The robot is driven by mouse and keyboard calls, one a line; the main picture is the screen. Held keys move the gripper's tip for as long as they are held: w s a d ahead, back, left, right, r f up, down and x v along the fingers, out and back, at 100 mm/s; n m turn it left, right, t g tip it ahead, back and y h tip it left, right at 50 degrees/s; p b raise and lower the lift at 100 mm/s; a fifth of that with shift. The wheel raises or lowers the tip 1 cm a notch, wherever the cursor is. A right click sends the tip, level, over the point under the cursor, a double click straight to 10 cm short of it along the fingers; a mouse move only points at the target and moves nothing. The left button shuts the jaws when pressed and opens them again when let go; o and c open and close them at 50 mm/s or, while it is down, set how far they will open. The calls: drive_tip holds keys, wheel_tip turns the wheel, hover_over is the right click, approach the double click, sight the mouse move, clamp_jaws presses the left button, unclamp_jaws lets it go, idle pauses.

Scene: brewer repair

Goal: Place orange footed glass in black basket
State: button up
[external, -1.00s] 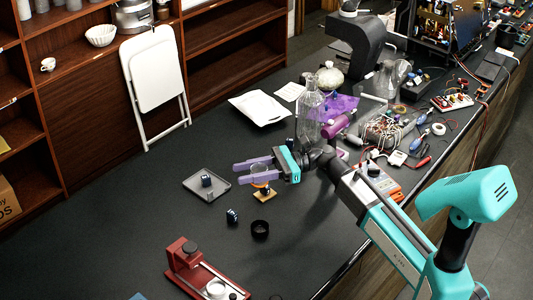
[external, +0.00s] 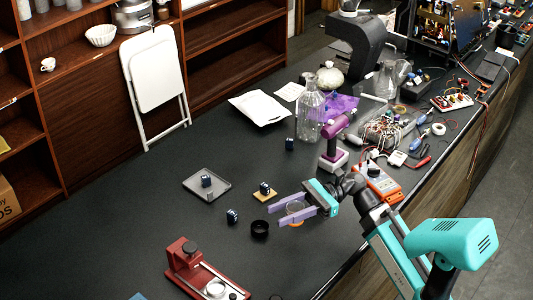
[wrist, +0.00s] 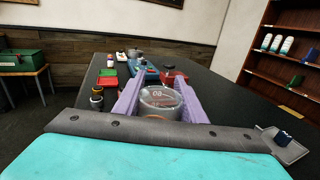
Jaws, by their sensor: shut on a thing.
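The orange footed glass (external: 295,207) is clear, with an orange foot below the fingers. My gripper (external: 281,211) is shut on it, with one lilac finger on each side, above the bench to the right of a small black round open container (external: 259,229). This looks like the black basket, and it is empty as far as I can see. The glass looks about upright.
A red stand (external: 200,272) is at the front. A purple-and-white tool (external: 334,145) and clear bottle (external: 310,115) stand behind my gripper.

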drive_tip(key=d+f+b, duration=0.1)
drive_tip(key=b, duration=0.1)
drive_tip(key=s+d+f+b, duration=0.1)
drive_tip(key=b, duration=0.2)
drive_tip(key=s+f+b, duration=0.1)
drive_tip(key=b, duration=0.1)
drive_tip(key=shift+d+f, duration=0.3)
drive_tip(key=shift+d, duration=0.1)
drive_tip(key=w+a+p, duration=0.3)
drive_tip(key=w+a, duration=0.1)
drive_tip(key=shift+a+p, duration=0.25)
drive_tip(key=shift+p, duration=0.1)
idle(0.3)
drive_tip(key=w+a+p, duration=0.1)
drive_tip(key=p, duration=0.7)
drive_tip(key=shift+f, duration=0.1)
drive_tip(key=p, duration=1)
drive_tip(key=shift+w+a+p, duration=0.1)
drive_tip(key=shift+a+p, duration=0.3)
